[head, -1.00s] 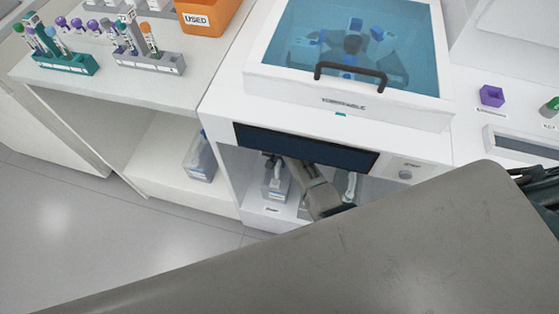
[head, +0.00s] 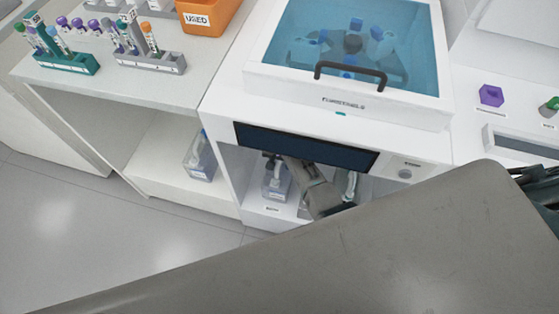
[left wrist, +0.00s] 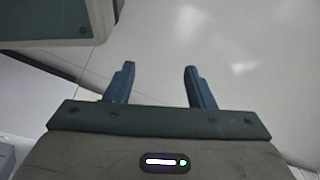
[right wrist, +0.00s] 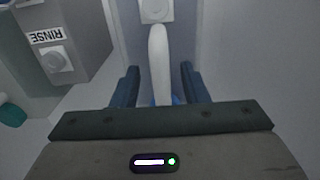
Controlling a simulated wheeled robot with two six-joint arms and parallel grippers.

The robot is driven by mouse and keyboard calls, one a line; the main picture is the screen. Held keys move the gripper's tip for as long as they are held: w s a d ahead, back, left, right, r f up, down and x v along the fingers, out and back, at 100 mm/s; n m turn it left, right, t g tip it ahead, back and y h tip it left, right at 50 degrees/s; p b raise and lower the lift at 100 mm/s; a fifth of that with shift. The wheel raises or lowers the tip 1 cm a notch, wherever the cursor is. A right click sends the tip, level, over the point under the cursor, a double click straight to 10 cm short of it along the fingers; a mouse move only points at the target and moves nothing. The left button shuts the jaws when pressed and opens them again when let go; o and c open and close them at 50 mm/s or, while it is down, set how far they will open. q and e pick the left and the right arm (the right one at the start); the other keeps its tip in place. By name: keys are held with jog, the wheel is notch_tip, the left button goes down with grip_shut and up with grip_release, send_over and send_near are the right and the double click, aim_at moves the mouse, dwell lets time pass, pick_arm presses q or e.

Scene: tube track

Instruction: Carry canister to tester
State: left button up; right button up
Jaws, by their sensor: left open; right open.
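My right gripper (right wrist: 157,85) is open inside a lower bay, with a pale upright handle-like piece (right wrist: 158,55) between its fingers. A little blue shows at the foot of that piece, and I cannot tell whether the fingers touch it. In the head view, part of my right gripper (head: 322,197) shows in the bay under the machine. Clear containers, possibly canisters, stand there: one (head: 276,184) left of my gripper and another, partly hidden (head: 349,184), right of it. My left gripper (left wrist: 158,85) is open and empty above the floor. I cannot tell which thing is the tester.
The white machine (head: 225,105) has a blue clear lid. Tube racks (head: 66,62) and an orange USED bin (head: 208,14) stand on the left bench. Another clear container (head: 200,160) sits on the low shelf. A RINSE-labelled block (right wrist: 70,40) is close left of my right gripper.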

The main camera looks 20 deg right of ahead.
notch_tip(320, 180, up, 6)
jog(key=shift+w+r+p, duration=0.1)
jog(key=shift+r+p, duration=0.1)
jog(key=shift+p, duration=0.3)
jog(key=shift+r, duration=0.7)
pick_arm(q)
jog(key=f, duration=0.1)
jog(key=s+f, duration=0.2)
jog(key=shift+s+a+f, duration=0.2)
jog(key=shift+a+f, duration=0.05)
jog(key=shift+s, duration=0.1)
pick_arm(e)
jog(key=shift+a, duration=0.1)
